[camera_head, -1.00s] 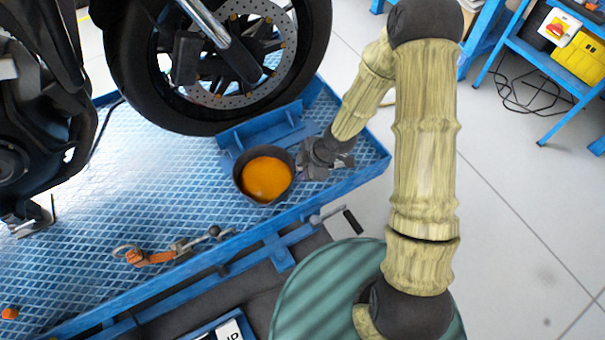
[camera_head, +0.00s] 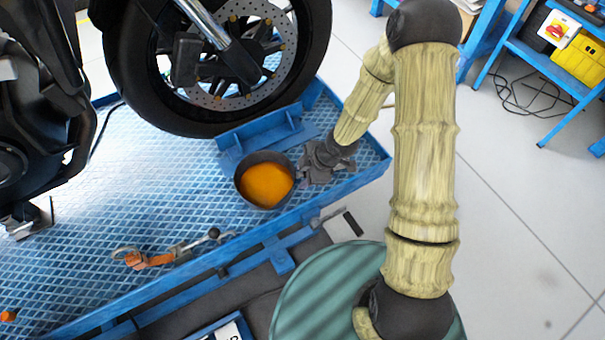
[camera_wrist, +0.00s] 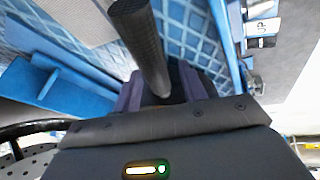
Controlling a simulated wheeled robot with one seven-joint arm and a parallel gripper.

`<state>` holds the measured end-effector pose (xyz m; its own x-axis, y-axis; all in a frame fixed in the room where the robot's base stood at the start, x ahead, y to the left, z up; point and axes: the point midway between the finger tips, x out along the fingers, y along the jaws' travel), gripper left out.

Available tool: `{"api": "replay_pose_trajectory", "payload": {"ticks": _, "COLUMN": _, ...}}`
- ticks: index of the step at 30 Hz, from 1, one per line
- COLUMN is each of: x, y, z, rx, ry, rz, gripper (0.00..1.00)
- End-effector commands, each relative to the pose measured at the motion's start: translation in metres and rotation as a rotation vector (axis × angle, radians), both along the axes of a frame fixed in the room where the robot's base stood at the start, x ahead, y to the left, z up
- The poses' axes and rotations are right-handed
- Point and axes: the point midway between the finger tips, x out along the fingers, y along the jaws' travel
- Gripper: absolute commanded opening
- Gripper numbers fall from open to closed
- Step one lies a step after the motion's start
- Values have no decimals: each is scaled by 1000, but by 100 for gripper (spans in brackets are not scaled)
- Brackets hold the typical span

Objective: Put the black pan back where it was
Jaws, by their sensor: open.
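The black pan (camera_head: 241,172) is a dark round vessel with an orange inside, and it is on the blue ribbed platform (camera_head: 150,185), near its right front edge. My gripper (camera_head: 305,168) is at the pan's right side, low over the platform. In the wrist view a black rod-like handle (camera_wrist: 140,40) runs up between the two purplish fingers of my gripper (camera_wrist: 165,88). The jaws are open around the handle. The handle's lower end is hidden by the gripper body, and I cannot make out the pan's bowl in the wrist view.
A motorcycle wheel (camera_head: 120,60) stands behind the pan, with a blue wheel stop (camera_head: 262,133) in front of it. An orange strap with a metal buckle (camera_head: 150,260) lies to the left. A blue shelf (camera_head: 545,70) stands at the far right.

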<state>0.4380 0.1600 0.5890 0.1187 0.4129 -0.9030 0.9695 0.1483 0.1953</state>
Motion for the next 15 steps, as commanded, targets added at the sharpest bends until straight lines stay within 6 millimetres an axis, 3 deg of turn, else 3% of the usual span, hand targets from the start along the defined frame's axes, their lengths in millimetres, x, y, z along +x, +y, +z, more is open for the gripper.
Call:
{"api": "replay_pose_trajectory", "payload": {"ticks": 9, "x": -7, "y": -26, "z": 60, "rx": 0, "ry": -1, "rz": -6, "gripper": 42}}
{"api": "replay_pose_trajectory", "payload": {"ticks": 15, "x": -11, "y": -39, "z": 89, "rx": 2, "ry": 0, "rz": -3, "gripper": 42}}
